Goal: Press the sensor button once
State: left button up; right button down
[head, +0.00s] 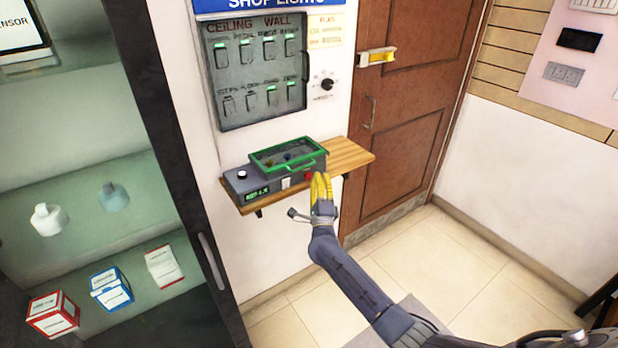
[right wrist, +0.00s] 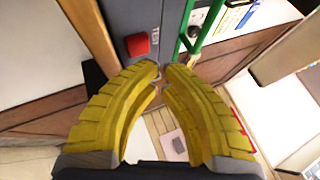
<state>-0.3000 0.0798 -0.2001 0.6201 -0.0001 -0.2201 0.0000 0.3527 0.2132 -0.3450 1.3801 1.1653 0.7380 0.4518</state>
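A grey control box (head: 262,186) with a green-framed clear lid (head: 289,157) sits on a wooden wall shelf (head: 350,156). A red button (head: 308,175) is at the right end of its front, partly hidden by my gripper; it shows clearly as a red square in the right wrist view (right wrist: 138,44). A round pale button (head: 242,175) is on the box's left top. I cannot read which one is labelled sensor. My right gripper (head: 321,178) has yellow fingers, tips nearly together and empty, just in front of the box, beside the red button (right wrist: 163,68). My left gripper is not in view.
A grey switch panel (head: 240,95) with several lit switches and a dial (head: 327,85) is on the wall above. A brown door (head: 400,130) stands right of the shelf. A dark-framed cabinet (head: 150,110) with boxes and bottles is at left. The tiled floor is clear.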

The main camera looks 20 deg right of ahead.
jog(key=shift+w+a, duration=0.1)
jog(key=shift+w, duration=0.15)
dwell(0.4)
jog(key=shift+w, duration=0.2)
jog(key=shift+w+a, duration=0.15)
jog(key=shift+w, duration=0.35)
dwell(1.0)
jog(key=shift+s, duration=0.2)
jog(key=shift+s+d, duration=0.2)
jog(key=shift+s, duration=0.5)
jog(key=shift+s, duration=0.15)
jog(key=shift+s+d, duration=0.2)
jog(key=shift+s, duration=0.55)
jog(key=shift+s+d, duration=0.25)
jog(key=shift+s, duration=0.55)
jog(key=shift+s+d, duration=0.2)
jog(key=shift+s, duration=0.55)
